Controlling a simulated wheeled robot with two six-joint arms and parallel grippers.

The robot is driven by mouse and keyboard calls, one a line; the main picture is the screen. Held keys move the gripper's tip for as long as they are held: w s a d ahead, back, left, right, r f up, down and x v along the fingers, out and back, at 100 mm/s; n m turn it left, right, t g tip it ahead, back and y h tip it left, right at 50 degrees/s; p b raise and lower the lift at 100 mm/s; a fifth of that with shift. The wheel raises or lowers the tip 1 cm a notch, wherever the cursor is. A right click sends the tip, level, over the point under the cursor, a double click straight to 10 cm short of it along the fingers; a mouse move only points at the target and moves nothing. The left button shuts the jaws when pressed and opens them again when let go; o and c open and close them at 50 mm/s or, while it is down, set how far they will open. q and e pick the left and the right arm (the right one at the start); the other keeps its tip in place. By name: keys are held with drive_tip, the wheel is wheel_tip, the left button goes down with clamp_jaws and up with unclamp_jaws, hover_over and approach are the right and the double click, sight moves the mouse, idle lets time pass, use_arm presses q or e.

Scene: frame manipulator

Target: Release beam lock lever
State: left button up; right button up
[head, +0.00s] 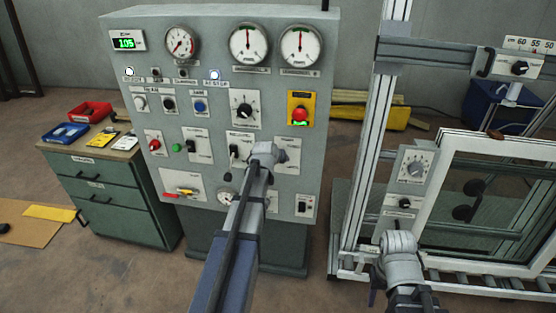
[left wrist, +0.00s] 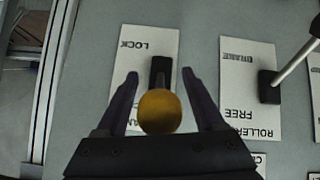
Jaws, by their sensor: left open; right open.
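The lock lever has a yellow ball knob (left wrist: 160,111) on a dark stem over a black slot. Its white plate (left wrist: 150,45), marked LOCK, is on the grey panel in the left wrist view. My left gripper (left wrist: 160,76) is open, with one finger on each side of the knob and stem. I see a gap beside both fingers. In the head view my left arm reaches to the control panel (head: 215,60), and its wrist hides the lever's knob. My right gripper (head: 398,245) is in front of the window frame's lower left, open and apart from the panel.
A neighbouring lever plate marked ROLLER and FREE (left wrist: 248,90) has a lever sticking out close by. A red emergency button (head: 300,114) is above. The window frame (head: 436,190) stands at the right, and a green drawer cabinet (head: 110,195) at the left.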

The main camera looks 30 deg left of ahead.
use_arm(q)
drive_tip(key=p+v, duration=0.4)
drive_tip(key=v, duration=0.3)
drive_tip(key=shift+s+r+p, duration=0.2)
drive_tip(key=shift+r+p, duration=0.05)
drive_tip(key=shift+p, duration=0.15)
use_arm(e)
wheel_tip(320, 180, up, 5)
use_arm(q)
drive_tip(key=shift+f, duration=0.1)
